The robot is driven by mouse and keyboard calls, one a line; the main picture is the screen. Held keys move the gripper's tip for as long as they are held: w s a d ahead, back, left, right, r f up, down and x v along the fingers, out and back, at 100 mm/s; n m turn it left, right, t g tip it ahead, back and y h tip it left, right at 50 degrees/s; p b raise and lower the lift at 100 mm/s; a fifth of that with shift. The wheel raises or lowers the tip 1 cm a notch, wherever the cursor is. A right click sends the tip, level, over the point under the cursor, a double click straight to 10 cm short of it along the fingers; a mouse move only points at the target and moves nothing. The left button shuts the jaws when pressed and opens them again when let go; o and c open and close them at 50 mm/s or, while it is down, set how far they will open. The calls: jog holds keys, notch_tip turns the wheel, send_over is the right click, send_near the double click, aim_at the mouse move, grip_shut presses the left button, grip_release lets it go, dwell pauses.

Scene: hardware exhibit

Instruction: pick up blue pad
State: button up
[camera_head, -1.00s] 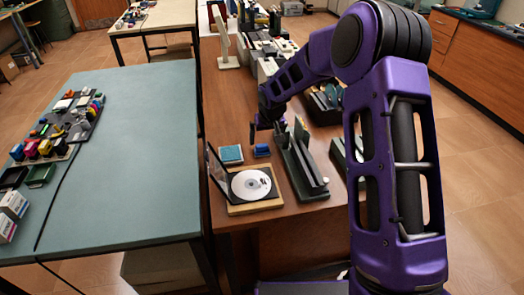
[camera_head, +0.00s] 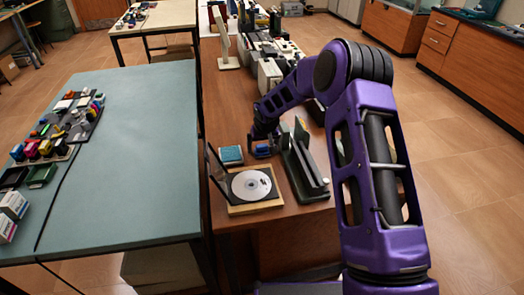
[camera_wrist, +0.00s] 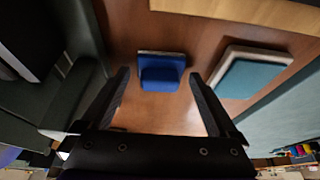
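A small deep-blue block-like pad (camera_wrist: 162,76) with a pale edge lies on the brown table in the wrist view. In the head view the blue pad (camera_head: 263,151) is partly hidden by my gripper (camera_head: 259,144). In the wrist view my gripper (camera_wrist: 158,80) is open and empty, its fingers on either side of the blue pad's line and the pad just beyond the tips. A flatter teal-blue square with a light border (camera_wrist: 247,78) lies to the right; in the head view this teal square (camera_head: 231,155) is left of my gripper.
A disc in an open case (camera_head: 251,185) lies in front of the teal square. A dark green upright holder (camera_head: 303,172) stands close to the right of my gripper. A teal-topped table (camera_head: 140,150) is to the left. Several devices crowd the brown table's far part.

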aim_at(262, 145)
jog(key=c, duration=1.2)
jog(key=shift+r, duration=0.1)
notch_tip(262, 145, up, 10)
jog(key=shift+f, duration=0.1)
